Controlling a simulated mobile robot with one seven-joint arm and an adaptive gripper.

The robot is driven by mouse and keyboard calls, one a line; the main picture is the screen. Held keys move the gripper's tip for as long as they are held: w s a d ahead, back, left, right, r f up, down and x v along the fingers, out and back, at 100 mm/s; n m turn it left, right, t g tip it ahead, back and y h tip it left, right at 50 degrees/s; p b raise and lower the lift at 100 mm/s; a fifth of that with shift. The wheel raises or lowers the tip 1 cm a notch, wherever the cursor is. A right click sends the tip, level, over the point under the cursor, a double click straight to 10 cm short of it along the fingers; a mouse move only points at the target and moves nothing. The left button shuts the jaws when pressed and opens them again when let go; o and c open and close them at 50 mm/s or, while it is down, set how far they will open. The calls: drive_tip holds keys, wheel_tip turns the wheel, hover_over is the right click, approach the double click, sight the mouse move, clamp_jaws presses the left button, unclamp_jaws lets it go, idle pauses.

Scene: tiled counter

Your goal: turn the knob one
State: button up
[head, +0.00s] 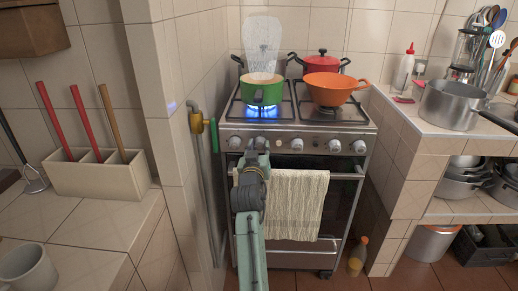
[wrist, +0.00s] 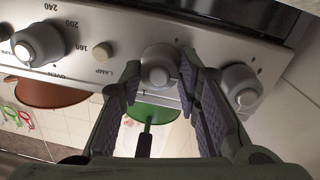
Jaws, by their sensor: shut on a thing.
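The grey round knob (wrist: 157,58) sits on the stove's front panel (head: 310,144), second from the left in the head view. My gripper (wrist: 160,72) is shut on this knob, with one finger on each side of it in the wrist view. In the head view my gripper (head: 257,146) meets the panel below the front left burner and mostly hides the knob. A blue flame (head: 262,113) burns under the green pot (head: 260,93) on that burner.
Another knob (wrist: 240,84) sits close to my gripper; the oven knob (wrist: 40,44) and lamp button (wrist: 102,49) are on its other side. A towel (head: 285,205) hangs on the oven door. An orange pot (head: 330,88) stands on the front right burner. A tiled wall is left.

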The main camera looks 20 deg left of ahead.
drive_tip(key=shift+c, duration=1.4)
drive_tip(key=shift+m, duration=0.3)
drive_tip(key=m+b, duration=0.2)
drive_tip(key=m, duration=0.1)
drive_tip(key=shift+f+m+b, duration=0.1)
drive_tip(key=shift+m+b, duration=0.2)
drive_tip(key=shift+b, duration=0.05)
drive_tip(key=m+b, duration=0.2)
drive_tip(key=m, duration=0.2)
drive_tip(key=shift+g, duration=0.3)
drive_tip(key=m+b, duration=0.1)
drive_tip(key=m, duration=0.3)
drive_tip(key=shift+m+y+b, duration=0.3)
drive_tip(key=shift+m+y, duration=0.1)
drive_tip(key=shift+d+m+b, duration=0.15)
drive_tip(key=shift+m+b, duration=0.45)
drive_tip(key=shift+m, duration=1.5)
drive_tip(key=o, duration=1.2)
